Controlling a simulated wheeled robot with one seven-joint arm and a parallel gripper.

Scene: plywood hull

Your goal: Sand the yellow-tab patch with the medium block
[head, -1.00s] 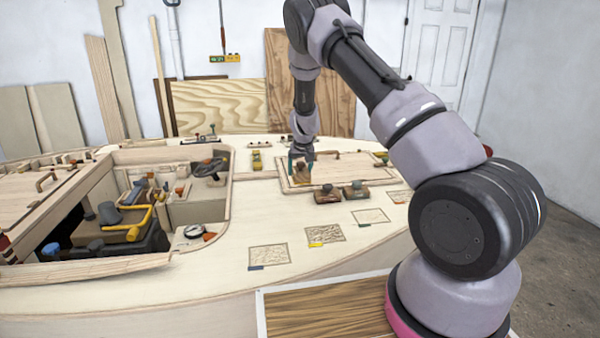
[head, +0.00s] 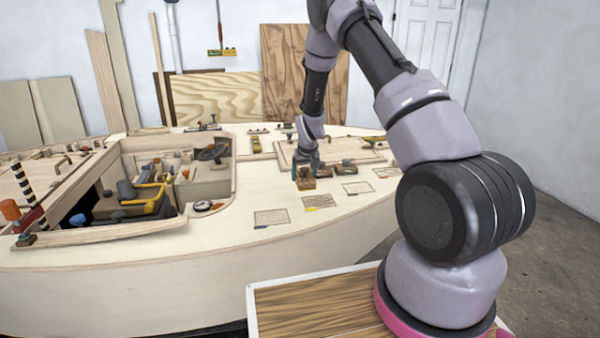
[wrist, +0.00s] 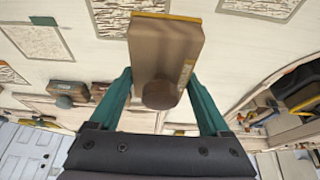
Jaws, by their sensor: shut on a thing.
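My gripper (head: 306,171) is shut on a brown sanding block (head: 306,184) with a round knob; the block also fills the middle of the wrist view (wrist: 165,60). A yellow strip runs along its side there. The yellow-tab patch (head: 319,200) is a speckled rectangle on the pale deck, just in front of the block in the head view. In the wrist view the patch (wrist: 108,18) is partly hidden behind the block. The block appears above the deck, though the exact gap is unclear.
Two other blocks (head: 347,168) (wrist: 68,90) stand close behind, beside a raised hatch. A blue-tab patch (head: 271,217) lies left, a plain-looking patch (head: 357,188) and an orange-tab patch (head: 387,172) right. The open cockpit (head: 160,185) with tools lies left.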

